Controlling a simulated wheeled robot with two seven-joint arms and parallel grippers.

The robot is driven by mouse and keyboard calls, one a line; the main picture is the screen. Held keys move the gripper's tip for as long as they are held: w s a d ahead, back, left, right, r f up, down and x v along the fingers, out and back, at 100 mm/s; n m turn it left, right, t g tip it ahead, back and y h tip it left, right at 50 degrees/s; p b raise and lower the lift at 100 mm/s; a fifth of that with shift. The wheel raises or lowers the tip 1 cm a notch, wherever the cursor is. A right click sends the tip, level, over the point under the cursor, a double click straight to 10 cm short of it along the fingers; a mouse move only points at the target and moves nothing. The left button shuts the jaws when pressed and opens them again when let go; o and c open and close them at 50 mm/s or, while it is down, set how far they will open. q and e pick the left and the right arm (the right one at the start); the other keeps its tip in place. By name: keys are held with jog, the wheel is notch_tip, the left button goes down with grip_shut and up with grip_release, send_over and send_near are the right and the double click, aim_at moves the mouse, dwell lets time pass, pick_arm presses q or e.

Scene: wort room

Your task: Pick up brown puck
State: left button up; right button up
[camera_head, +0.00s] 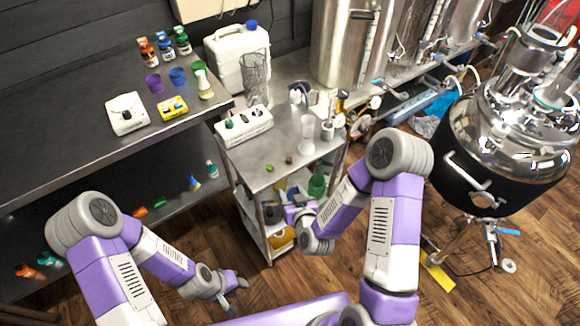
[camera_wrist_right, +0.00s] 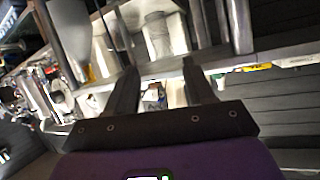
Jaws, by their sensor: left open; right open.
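A small brown puck (camera_head: 289,160) lies on the steel top of the cart (camera_head: 258,172), near its front edge. A small green puck (camera_head: 269,168) lies to its left. My right gripper (camera_head: 297,212) is in front of the cart, below and apart from the brown puck. In the right wrist view its two fingers (camera_wrist_right: 158,75) are spread with nothing held between them. My left gripper (camera_head: 236,291) is low at the bottom of the head view, open and empty, away from the cart. The brown puck cannot be made out in the blurred right wrist view.
A white rack (camera_head: 244,126) and a clear glass cylinder (camera_head: 307,135) stand further back on the cart top. A dark workbench (camera_head: 70,150) is on the left. A large shiny vessel (camera_head: 510,150) is on the right. Wooden floor is open around the cart.

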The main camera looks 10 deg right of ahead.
aim_at(290, 161)
jog(key=w+r+t, duration=0.1)
jog(key=w, duration=0.2)
jog(key=w+d+r+h+b, duration=0.1)
jog(key=w, duration=0.2)
jog(key=w+d+r+t+b, duration=0.1)
jog(key=w, duration=0.2)
jog(key=shift+r+t+h, duration=0.1)
jog(key=shift+t+h, duration=0.2)
jog(key=shift+h, duration=0.1)
jog(key=shift+c, duration=0.5)
grip_shut()
